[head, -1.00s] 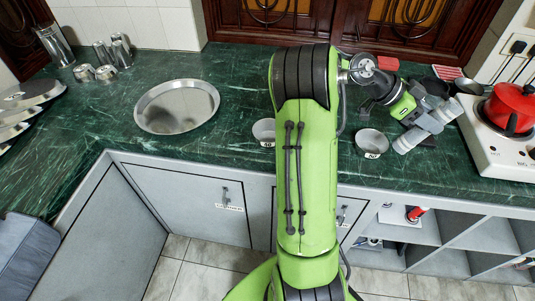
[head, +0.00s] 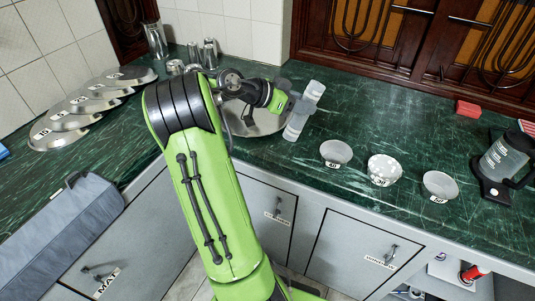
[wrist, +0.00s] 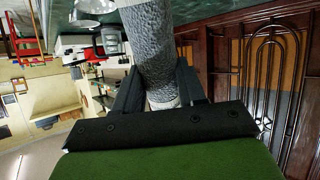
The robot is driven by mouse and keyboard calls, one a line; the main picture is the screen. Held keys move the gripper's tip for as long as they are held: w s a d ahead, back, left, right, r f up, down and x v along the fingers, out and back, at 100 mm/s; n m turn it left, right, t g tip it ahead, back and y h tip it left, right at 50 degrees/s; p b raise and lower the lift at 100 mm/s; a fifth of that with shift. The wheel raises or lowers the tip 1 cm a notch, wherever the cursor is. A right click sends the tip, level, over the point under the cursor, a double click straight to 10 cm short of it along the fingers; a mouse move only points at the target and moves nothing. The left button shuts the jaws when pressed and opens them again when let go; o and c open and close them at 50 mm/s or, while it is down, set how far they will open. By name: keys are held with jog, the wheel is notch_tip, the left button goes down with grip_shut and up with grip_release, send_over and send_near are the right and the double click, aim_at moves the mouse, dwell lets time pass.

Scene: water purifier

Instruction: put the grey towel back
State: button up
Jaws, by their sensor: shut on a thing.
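My gripper (head: 302,107) is shut on the grey towel (head: 296,124), a pale grey roll whose ends stick out on both sides of the jaws. In the wrist view the towel (wrist: 157,45) is a rough grey cylinder between the black fingers. In the head view it appears over the right edge of the round metal tray (head: 246,124) on the green counter. I cannot tell its height above the counter. My arm hides part of the tray.
Three small bowls (head: 336,153) stand right of the towel, with a dark jug (head: 505,158) beyond. Metal cups (head: 156,40) stand at the back left, by overlapping metal plates (head: 84,104). A grey-blue fabric item (head: 62,232) lies at lower left.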

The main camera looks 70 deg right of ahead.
notch_tip(320, 180, down, 9)
jog(key=b, duration=0.3)
jog(key=shift+f, duration=0.15)
jog(key=shift+s, duration=0.15)
jog(key=shift+f, duration=0.2)
jog(key=o, duration=1)
jog(key=shift+o, duration=0.2)
jog(key=shift+r, duration=0.1)
jog(key=p+v, duration=0.3)
jog(key=v, duration=0.9)
jog(key=shift+r, duration=0.2)
